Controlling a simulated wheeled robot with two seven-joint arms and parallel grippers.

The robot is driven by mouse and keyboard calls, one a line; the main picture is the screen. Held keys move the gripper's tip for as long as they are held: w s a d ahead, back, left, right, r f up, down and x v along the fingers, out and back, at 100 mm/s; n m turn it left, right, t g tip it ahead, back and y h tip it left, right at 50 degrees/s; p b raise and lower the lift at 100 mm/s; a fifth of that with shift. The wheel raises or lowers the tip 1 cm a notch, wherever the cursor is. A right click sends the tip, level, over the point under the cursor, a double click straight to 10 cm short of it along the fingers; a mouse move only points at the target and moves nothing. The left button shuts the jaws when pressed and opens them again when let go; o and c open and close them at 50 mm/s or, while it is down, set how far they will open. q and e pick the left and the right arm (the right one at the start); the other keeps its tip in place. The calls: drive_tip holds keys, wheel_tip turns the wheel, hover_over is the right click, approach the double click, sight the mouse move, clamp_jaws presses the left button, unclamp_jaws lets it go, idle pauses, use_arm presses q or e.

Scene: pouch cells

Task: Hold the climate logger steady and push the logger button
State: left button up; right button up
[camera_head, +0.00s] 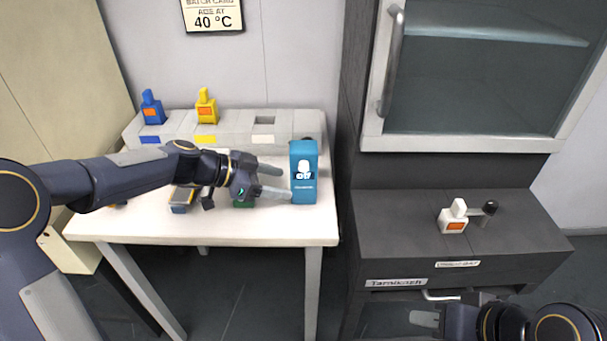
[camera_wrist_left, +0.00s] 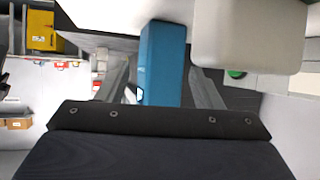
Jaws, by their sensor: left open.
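I cannot make out for certain which part is the button. My left gripper (camera_head: 272,181) is open just left of the box, its fingers pointing at it. In the left wrist view the blue box (camera_wrist_left: 162,62) shows between the two spread fingers of my left gripper (camera_wrist_left: 160,88); contact cannot be told. My right gripper (camera_head: 426,318) is only partly in view at the bottom right, low before the dark cabinet.
A grey rack (camera_head: 235,125) at the table's back holds a blue pouch cell (camera_head: 152,106) and a yellow one (camera_head: 206,106). A grey-blue item (camera_head: 182,200) and a green item (camera_head: 243,204) lie under my left arm. A white cell (camera_head: 454,217) stands on the dark cabinet (camera_head: 400,215).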

sight(299, 187)
use_arm(q)
drive_tip(key=x, duration=0.2)
drive_tip(key=shift+w+d+f, duration=0.1)
drive_tip(key=shift+d+f, duration=0.1)
drive_tip(key=shift+d, duration=0.1)
drive_tip(key=shift+b+x, duration=1.15)
drive_tip(key=shift+b, duration=0.1)
drive_tip(key=shift+w+d+f+b, duration=0.2)
drive_tip(key=shift+d+f+b, duration=0.1)
drive_tip(key=shift+d+b, duration=0.2)
use_arm(e)
drive_tip(key=shift+f, duration=1.6)
use_arm(q)
drive_tip(key=shift+c, duration=0.4)
drive_tip(key=c, duration=0.5)
use_arm(e)
drive_tip(key=shift+c, duration=0.2)
clamp_jaws()
